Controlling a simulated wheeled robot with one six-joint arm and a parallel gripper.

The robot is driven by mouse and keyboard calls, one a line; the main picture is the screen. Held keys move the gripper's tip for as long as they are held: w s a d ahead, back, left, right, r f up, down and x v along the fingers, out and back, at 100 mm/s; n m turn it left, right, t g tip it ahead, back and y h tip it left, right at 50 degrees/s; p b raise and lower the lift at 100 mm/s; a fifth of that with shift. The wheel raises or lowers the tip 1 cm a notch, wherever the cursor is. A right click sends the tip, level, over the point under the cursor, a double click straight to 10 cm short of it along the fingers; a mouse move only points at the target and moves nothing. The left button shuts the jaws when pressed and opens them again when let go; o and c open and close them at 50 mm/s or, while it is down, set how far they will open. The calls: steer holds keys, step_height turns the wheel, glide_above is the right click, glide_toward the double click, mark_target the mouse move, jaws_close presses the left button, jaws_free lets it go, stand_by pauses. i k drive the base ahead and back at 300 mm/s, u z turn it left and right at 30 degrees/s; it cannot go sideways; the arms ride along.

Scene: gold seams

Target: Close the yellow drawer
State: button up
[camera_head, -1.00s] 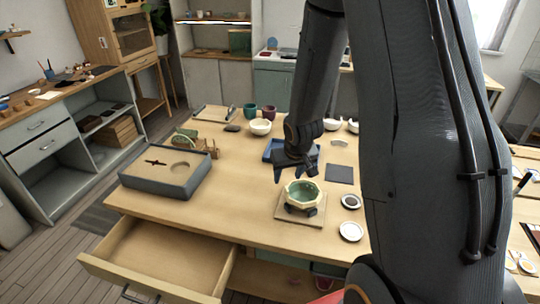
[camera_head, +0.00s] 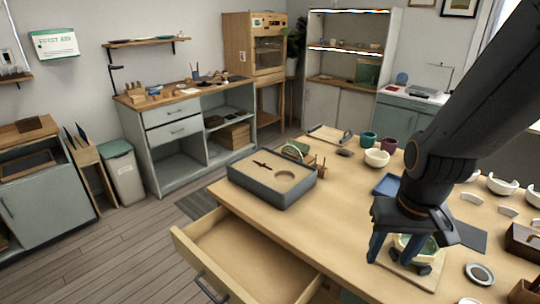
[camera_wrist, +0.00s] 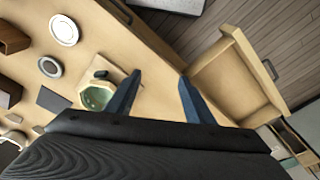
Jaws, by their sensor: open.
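The yellow drawer is a pale yellow wooden drawer (camera_head: 198,262) pulled out of the near left side of the wooden table (camera_head: 340,200). It looks empty and has a dark bar handle (camera_head: 212,288) on its front. The drawer also shows at the right of the wrist view (camera_wrist: 255,62). My gripper (camera_head: 392,258) points down over the table, to the right of the drawer and apart from it. In the wrist view my gripper (camera_wrist: 160,76) is open with nothing between its blue fingers. A green-lined bowl (camera_wrist: 97,97) stands beside the left finger.
A grey tray box (camera_head: 285,195) sits on the table behind the drawer. Several cups and bowls stand at the back and right of the table. Floor (camera_head: 110,255) is clear left of the drawer. A grey cabinet (camera_head: 172,130) stands behind.

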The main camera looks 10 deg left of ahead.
mark_target(242, 264)
steer(key=u, duration=1.55)
